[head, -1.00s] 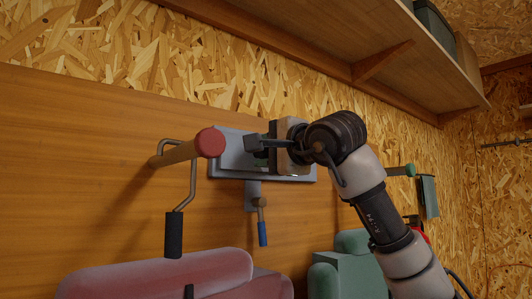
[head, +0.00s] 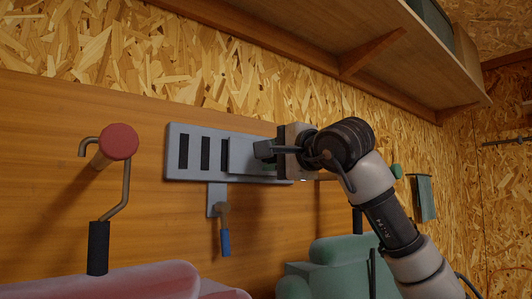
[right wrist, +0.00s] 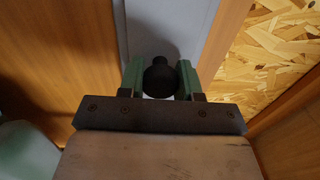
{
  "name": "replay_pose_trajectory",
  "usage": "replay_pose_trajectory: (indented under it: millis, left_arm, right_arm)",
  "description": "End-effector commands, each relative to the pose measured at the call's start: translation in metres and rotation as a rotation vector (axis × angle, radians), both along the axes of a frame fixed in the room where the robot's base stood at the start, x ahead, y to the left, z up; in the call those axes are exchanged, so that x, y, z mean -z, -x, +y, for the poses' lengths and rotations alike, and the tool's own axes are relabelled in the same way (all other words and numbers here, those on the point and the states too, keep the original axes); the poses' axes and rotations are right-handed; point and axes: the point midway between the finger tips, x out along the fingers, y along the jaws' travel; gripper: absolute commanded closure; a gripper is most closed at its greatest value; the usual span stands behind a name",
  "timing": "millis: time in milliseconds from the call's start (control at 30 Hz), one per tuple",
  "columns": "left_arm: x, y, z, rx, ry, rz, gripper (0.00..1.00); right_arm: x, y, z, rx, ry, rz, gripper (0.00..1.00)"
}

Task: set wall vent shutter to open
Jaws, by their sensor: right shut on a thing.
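The wall vent (head: 174,172) is a grey plate on the wood panel in the head view. Several dark upright slots show on its left part. A plain grey shutter plate (head: 243,157) covers the part right of them, partly hidden by my gripper. My right gripper (head: 266,150) is at the vent's right end. In the right wrist view its greenish fingers (right wrist: 160,92) are shut on a round dark knob (right wrist: 160,74), in front of a grey surface. My left gripper is not in view.
A grey tab with a blue-handled lever (head: 225,242) hangs below the vent. A red-capped peg (head: 119,142) with a black-handled crank juts out at left. Pink (head: 120,281) and green (head: 335,262) rounded bodies stand below. A wooden shelf (head: 330,45) runs above.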

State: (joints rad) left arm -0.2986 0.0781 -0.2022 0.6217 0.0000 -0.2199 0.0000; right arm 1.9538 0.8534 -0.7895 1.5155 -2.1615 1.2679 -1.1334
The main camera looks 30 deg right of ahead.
Motion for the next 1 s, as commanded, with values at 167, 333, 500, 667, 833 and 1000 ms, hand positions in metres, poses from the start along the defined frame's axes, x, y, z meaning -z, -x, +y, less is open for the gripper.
replay_pose_trajectory:
  millis: [167,333,500,667,833,1000]
  left_arm:
    - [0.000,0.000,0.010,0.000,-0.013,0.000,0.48]
    - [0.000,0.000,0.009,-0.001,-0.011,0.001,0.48]
    - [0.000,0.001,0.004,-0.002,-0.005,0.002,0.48]
    - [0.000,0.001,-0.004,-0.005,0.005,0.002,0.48]
    - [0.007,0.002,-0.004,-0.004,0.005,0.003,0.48]
    - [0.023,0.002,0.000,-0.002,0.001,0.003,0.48]
  right_arm:
    - [0.001,0.000,-0.002,0.003,0.003,0.003,1.00]
    - [0.001,0.000,-0.002,0.004,0.004,0.002,0.57]
    - [0.001,0.000,-0.002,0.003,0.003,0.000,0.42]
    - [0.000,0.000,-0.002,0.002,0.003,-0.001,0.42]
    - [0.002,0.010,-0.003,0.001,0.003,-0.004,0.42]
    - [0.004,0.041,-0.006,0.003,0.002,-0.006,0.42]
